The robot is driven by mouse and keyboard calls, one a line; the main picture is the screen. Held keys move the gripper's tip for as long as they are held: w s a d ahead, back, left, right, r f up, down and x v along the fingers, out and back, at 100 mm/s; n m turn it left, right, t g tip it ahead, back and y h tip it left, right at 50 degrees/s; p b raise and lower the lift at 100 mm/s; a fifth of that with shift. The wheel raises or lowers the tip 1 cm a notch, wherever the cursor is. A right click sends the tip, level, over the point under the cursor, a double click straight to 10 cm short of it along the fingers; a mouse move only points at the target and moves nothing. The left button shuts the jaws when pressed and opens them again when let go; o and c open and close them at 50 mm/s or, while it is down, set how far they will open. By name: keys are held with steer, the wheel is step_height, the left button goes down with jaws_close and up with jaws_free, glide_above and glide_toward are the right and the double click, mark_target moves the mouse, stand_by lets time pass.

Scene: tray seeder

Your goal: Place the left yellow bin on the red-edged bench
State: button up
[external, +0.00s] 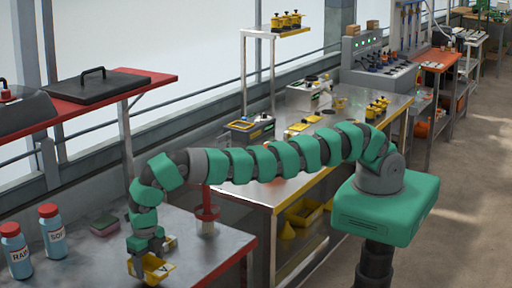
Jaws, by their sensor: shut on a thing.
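A small yellow bin (151,269) is at the end of my arm, low over the grey metal bench (209,268) at the front left, which has a red edge. My gripper (148,256) points down and is shut on the bin. The fingers partly hide the bin. I cannot tell whether the bin touches the bench top or hangs just above it. Another small pale and yellow item shows just behind my gripper, partly hidden.
Two blue bottles with red caps (52,231) stand left of my gripper. A red post-like stand (207,212) is to its right, and a sponge-like block (103,224) lies behind. A red shelf (150,84) overhangs the back. A yellow-edged bench (318,178) with tools stands to the right.

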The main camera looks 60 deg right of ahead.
steer(key=shift+f+b, duration=0.4)
steer(key=shift+f, duration=0.65)
steer(key=shift+f, duration=0.1)
steer(key=o, duration=1.1)
steer(key=shift+c, duration=0.2)
steer(key=shift+r, duration=0.6)
step_height(320, 180, up, 11)
steer(key=p, duration=1)
